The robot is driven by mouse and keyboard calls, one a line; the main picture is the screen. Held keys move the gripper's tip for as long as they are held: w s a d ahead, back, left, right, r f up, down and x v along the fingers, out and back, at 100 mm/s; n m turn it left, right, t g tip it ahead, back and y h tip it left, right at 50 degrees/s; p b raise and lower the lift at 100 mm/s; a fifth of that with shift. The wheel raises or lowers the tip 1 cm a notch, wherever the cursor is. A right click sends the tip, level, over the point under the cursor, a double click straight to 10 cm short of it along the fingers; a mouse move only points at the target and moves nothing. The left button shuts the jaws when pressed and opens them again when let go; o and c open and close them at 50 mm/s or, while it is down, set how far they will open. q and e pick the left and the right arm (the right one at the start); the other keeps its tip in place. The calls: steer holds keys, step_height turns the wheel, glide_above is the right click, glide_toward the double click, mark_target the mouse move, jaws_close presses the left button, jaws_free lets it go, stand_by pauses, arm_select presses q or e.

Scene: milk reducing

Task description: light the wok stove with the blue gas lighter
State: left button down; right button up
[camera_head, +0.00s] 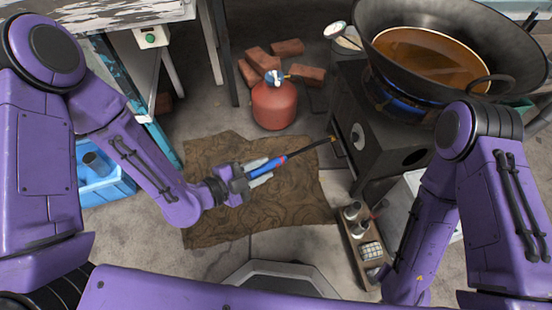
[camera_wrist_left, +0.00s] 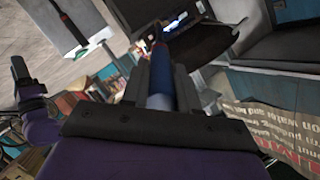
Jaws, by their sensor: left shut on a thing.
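My left gripper (camera_head: 250,178) is shut on the blue gas lighter (camera_head: 268,168). The lighter has a red band and a long dark rod, which points up and right towards the stove's left side. In the left wrist view the blue lighter (camera_wrist_left: 160,75) lies between the fingers (camera_wrist_left: 160,85). The dark wok stove (camera_head: 370,140) carries a big wok (camera_head: 500,35) with brown liquid. A blue band (camera_head: 400,105) shows beneath the wok; whether it is all flame I cannot tell. My right arm comes down at the right; its gripper cannot be made out.
A red gas cylinder (camera_head: 274,105) stands behind the brown mat (camera_head: 210,215), near loose bricks (camera_head: 288,47). A bottle rack (camera_head: 350,240) stands in front of the stove. A blue crate (camera_head: 105,190) is at the left. Open space surrounds the lighter above the mat.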

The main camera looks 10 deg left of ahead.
mark_target(248, 178)
arm_select(q)
steer(key=v, duration=0.3)
steer(key=shift+s+a+f, duration=0.1)
steer(key=shift+a+f, duration=0.05)
steer(key=shift+f, duration=0.2)
steer(key=f+p+v, duration=0.1)
steer(key=p+v, duration=0.1)
steer(key=v, duration=0.5)
steer(key=shift+s+a+f+p, duration=0.3)
steer(key=shift+s+a+p, duration=0.05)
steer(key=shift+s, duration=0.05)
